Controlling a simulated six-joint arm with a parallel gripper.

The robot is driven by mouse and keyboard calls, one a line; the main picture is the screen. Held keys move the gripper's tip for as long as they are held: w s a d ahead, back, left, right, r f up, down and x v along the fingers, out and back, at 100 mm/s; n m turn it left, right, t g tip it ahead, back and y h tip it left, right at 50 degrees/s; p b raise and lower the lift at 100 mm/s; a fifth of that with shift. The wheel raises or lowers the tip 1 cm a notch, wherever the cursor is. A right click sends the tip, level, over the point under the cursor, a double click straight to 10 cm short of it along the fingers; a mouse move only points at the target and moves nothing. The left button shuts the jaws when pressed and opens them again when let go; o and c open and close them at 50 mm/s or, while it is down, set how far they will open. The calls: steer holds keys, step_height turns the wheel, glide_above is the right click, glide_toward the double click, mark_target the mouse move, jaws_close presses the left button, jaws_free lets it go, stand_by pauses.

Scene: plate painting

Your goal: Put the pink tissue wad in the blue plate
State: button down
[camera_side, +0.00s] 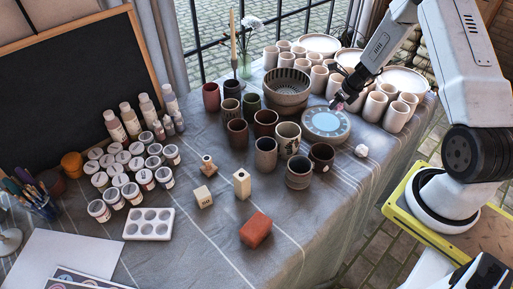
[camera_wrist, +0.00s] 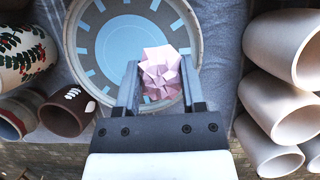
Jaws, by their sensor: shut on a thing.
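The pink tissue wad (camera_wrist: 161,72) is crumpled paper, held between the two fingers of my gripper (camera_wrist: 160,90) in the wrist view. In the side view the wad (camera_side: 339,106) is a small pink spot at the tip of my gripper (camera_side: 340,101). The blue plate (camera_side: 326,123) is round, with a pale blue centre and a grey rim with blue marks. My gripper is over the plate's far right part; the exact height is unclear.
A white crumpled wad (camera_side: 361,151) lies on the cloth right of the plate. Pale cups (camera_side: 374,107) stand close on the right, dark mugs (camera_side: 322,156) on the left and front. A slotted bowl (camera_side: 287,90) stands behind left.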

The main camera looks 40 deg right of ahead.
mark_target(335, 109)
steer(key=shift+w+d+f, duration=0.1)
steer(key=shift+w+f, duration=0.15)
steer(key=shift+f, duration=1.6)
steer(key=shift+c, duration=0.9)
jaws_free()
steer(key=shift+f, duration=0.1)
steer(key=shift+r, duration=0.2)
steer(key=v, duration=1.2)
